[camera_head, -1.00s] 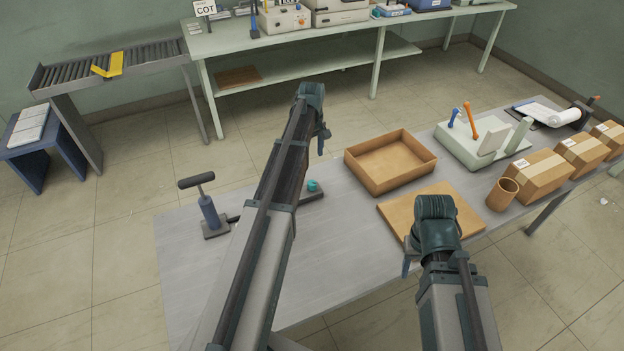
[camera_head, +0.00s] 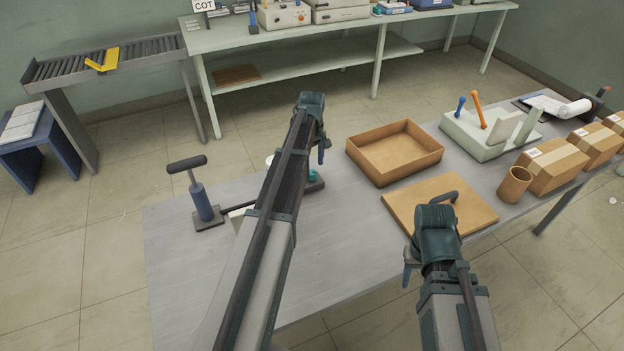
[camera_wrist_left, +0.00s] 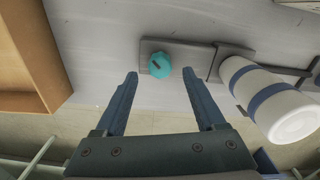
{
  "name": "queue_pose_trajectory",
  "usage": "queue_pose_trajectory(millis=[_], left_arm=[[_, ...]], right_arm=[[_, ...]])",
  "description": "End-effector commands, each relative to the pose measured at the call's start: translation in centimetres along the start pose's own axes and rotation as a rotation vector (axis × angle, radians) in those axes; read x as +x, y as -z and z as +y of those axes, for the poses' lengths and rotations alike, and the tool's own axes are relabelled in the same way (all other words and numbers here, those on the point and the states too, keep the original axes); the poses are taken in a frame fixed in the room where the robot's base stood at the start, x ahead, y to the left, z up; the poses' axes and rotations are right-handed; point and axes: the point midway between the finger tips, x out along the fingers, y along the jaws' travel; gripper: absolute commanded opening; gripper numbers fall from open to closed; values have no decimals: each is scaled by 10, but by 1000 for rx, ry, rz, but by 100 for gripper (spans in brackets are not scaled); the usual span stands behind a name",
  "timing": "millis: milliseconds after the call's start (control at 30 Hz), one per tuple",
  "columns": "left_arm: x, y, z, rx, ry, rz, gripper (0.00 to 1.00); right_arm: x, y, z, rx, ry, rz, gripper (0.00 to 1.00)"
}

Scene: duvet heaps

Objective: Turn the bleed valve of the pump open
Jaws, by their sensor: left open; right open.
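The pump (camera_head: 203,203) stands upright at the left end of the grey table, a blue cylinder with a black T-handle. The bleed valve is a teal knob (camera_head: 313,175) on a dark base bar; it has a dark mark on top in the left wrist view (camera_wrist_left: 160,64). My left gripper (camera_wrist_left: 160,74) is open and empty, pointing down over the valve. In the wrist view the knob lies between the fingertip lines, with a gap on each side. My left arm hides the middle of the pump's base. My right gripper (camera_head: 408,268) is open, near the front of the brown board.
A white cylinder with blue bands (camera_wrist_left: 270,98) stands close right of the left fingers in the wrist view. An open brown tray (camera_head: 394,181), a brown board (camera_head: 400,212), a lever box (camera_head: 470,140), a brown cup (camera_head: 514,184) and cardboard boxes (camera_head: 552,172) occupy the table's right.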

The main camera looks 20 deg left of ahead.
Motion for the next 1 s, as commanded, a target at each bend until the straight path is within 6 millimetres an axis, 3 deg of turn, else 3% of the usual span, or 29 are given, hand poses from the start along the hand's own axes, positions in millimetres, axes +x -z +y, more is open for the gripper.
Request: queue_pose_trajectory(millis=[33,233,633,1000], left_arm=[[15,0,0,0,0,0,72],[36,0,0,0,0,0,72],[40,0,0,0,0,0,72],[40,0,0,0,0,0,7]], right_arm=[[14,1,-1,0,0,0,50],[36,2,-3,0,0,0,50],[39,2,-4,0,0,0,50],[39,2,-4,0,0,0,50]])
